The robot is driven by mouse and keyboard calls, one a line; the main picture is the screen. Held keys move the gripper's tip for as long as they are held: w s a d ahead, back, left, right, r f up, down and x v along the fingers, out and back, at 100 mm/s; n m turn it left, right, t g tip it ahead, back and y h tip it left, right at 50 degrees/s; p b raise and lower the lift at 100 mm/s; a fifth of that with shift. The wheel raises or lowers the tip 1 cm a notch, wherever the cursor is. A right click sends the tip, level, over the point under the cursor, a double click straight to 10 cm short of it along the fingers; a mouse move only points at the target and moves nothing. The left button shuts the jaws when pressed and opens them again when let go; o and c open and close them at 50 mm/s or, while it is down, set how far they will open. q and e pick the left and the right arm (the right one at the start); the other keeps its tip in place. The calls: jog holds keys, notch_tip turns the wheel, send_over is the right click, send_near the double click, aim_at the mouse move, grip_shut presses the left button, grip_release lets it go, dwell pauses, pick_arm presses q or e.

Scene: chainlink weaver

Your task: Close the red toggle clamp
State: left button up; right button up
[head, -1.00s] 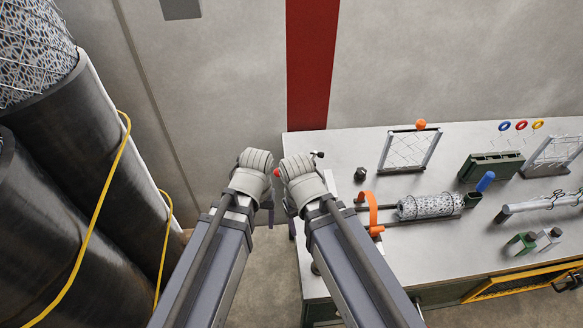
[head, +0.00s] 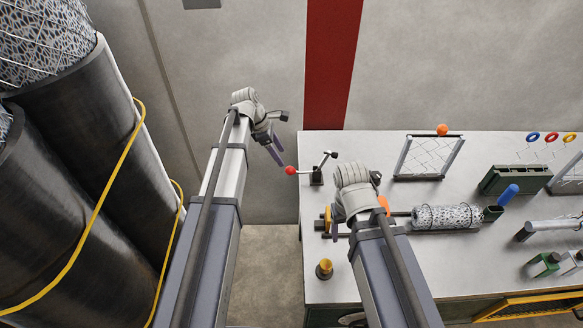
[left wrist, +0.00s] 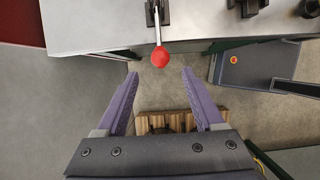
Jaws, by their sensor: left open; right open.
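The red toggle clamp has a red ball knob (head: 290,170) on a metal lever, with a dark base (head: 316,178) at the table's left edge. The lever sticks out to the left, with the knob past the edge. My left gripper (head: 273,153) is open, just up and left of the knob. In the left wrist view, the knob (left wrist: 160,57) lies ahead of the open purple fingers (left wrist: 160,82), near their centre line and apart from them. My right gripper (head: 336,230) is open over the table's left part; its fingers are partly hidden by its wrist.
The pale table (head: 450,265) carries a mesh cylinder (head: 447,217) on rods, a mesh frame (head: 428,157) and a dark green box (head: 513,177). A yellow-topped post (head: 324,268) stands near the left edge. Large dark rollers (head: 85,140) with a yellow cable stand at left.

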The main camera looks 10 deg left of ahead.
aim_at(288, 168)
pick_arm(q)
jog(key=shift+b+x, duration=3.55)
jog(key=shift+x, duration=0.35)
pick_arm(e)
jog(key=shift+f, duration=3.65)
pick_arm(q)
grip_shut()
